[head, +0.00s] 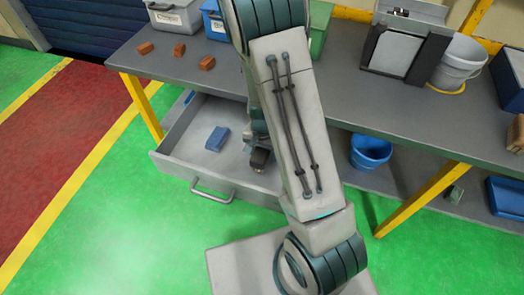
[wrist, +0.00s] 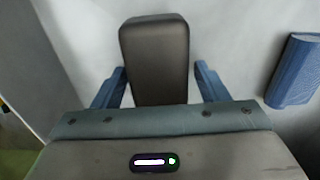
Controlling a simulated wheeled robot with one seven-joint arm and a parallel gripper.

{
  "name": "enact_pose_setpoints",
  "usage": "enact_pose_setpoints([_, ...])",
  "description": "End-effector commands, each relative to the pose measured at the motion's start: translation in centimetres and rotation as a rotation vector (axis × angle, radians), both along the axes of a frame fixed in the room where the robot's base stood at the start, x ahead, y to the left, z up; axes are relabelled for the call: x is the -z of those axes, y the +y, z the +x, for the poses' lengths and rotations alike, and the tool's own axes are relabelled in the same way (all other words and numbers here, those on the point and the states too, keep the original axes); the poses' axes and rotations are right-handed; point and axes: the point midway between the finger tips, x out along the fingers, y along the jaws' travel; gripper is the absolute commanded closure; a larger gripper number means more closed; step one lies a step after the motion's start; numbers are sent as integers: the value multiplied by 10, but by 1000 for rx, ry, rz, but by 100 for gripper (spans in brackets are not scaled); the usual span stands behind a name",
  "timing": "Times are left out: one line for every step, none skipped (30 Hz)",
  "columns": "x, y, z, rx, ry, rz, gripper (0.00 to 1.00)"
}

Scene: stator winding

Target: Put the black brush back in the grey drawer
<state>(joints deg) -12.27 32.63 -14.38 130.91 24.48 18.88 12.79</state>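The grey drawer (head: 185,165) is pulled out beneath the workbench. My gripper (wrist: 160,82) reaches down into it; in the head view my arm hides most of the gripper. The black brush (wrist: 154,50), a dark block with rounded corners, lies between the two blue fingers in the wrist view. Narrow gaps show between the brush and the fingers, so the gripper looks open around it. In the head view a dark end of the brush (head: 260,159) shows beside my arm, inside the drawer. Whether it rests on the drawer floor is hard to tell.
A blue block (head: 217,138) lies in the drawer, left of my gripper; it also shows in the wrist view (wrist: 294,70). Several orange-brown blocks (head: 179,50) and bins stand on the workbench (head: 345,85). A blue bucket (head: 370,151) stands on the lower shelf. The green floor at left is clear.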

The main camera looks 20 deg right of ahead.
Motion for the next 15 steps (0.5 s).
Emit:
enact_pose_setpoints([0,0,0,0,0,0,33])
enact_pose_setpoints([0,0,0,0,0,0,33])
enact_pose_setpoints([0,0,0,0,0,0,33])
enact_pose_setpoints([0,0,0,0,0,0,33])
enact_pose_setpoints([0,0,0,0,0,0,33])
enact_pose_setpoints([-1,0,0,0,0,0,33])
enact_pose_setpoints([-1,0,0,0,0,0,33])
enact_pose_setpoints([-2,0,0,0,0,0,33])
enact_pose_setpoints([-4,0,0,0,0,0,33])
enact_pose_setpoints([-6,0,0,0,0,0,33])
enact_pose_setpoints([-9,0,1,-1,-3,0,33])
enact_pose_setpoints([-15,0,1,-2,-5,0,33])
enact_pose_setpoints([-20,0,1,-3,-5,0,33])
enact_pose_setpoints([-25,0,1,-4,-5,0,33])
enact_pose_setpoints([-34,1,1,-2,-6,1,33])
